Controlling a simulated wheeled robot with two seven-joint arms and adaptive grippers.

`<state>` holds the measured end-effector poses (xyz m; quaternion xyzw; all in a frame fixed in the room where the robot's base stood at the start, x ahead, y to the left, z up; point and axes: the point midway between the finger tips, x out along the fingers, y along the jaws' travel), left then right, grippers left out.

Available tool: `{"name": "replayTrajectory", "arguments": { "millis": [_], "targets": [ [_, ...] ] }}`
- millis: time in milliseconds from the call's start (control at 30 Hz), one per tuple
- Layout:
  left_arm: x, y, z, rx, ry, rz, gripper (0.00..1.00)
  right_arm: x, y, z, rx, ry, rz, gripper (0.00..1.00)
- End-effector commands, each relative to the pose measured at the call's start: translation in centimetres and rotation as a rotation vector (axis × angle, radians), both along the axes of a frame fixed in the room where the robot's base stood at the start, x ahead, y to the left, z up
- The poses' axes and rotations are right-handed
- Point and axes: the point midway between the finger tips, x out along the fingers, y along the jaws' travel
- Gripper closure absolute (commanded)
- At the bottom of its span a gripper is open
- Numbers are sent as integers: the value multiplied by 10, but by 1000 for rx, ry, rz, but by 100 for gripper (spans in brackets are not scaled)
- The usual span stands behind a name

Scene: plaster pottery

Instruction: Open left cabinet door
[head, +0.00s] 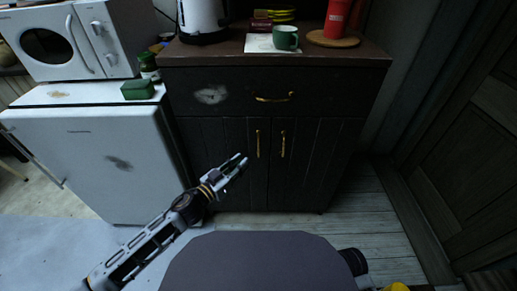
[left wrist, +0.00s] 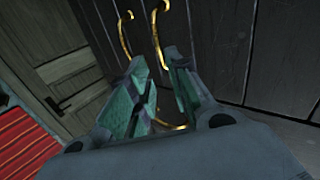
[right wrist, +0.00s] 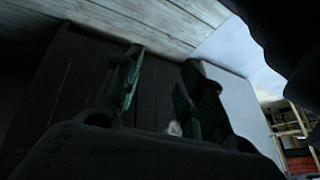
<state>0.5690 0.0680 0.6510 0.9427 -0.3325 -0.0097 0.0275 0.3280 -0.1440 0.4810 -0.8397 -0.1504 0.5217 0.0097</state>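The dark cabinet's left door (head: 212,140) is closed, with a vertical brass handle (head: 257,144) near its right edge. The right door (head: 325,150) is also closed and has its own brass handle (head: 282,144). My left gripper (head: 242,163) is in front of the left door, just left of the lower end of its handle. In the left wrist view its fingers (left wrist: 164,80) are apart, and the left door handle (left wrist: 160,25) runs behind them; I cannot tell whether they touch it. My right gripper (right wrist: 160,90) is open and empty, facing dark panelling.
A drawer (head: 225,93) with a brass pull sits above the doors. A white fridge (head: 95,155) stands close at the left, with a microwave (head: 70,42) above. A green mug (head: 286,37) and a kettle (head: 202,18) stand on top. Plank floor (head: 365,215) is clear at the right.

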Motion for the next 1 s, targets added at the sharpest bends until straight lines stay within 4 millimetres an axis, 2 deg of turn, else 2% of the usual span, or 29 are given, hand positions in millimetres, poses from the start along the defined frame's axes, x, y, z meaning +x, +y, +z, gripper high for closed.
{"name": "replayTrajectory", "arguments": {
  "millis": [200, 667, 1000],
  "targets": [
    [12, -9, 0, 1, -2, 0, 80, -2, 1, -10, 6, 4, -2, 60],
    [35, -28, 0, 0, -1, 0, 80, 2, 5, -16, 29, -26, -9, 60],
    [53, -42, 0, 1, -2, 0, 80, -1, 6, -31, 40, -27, -16, 60]
  ]
}}
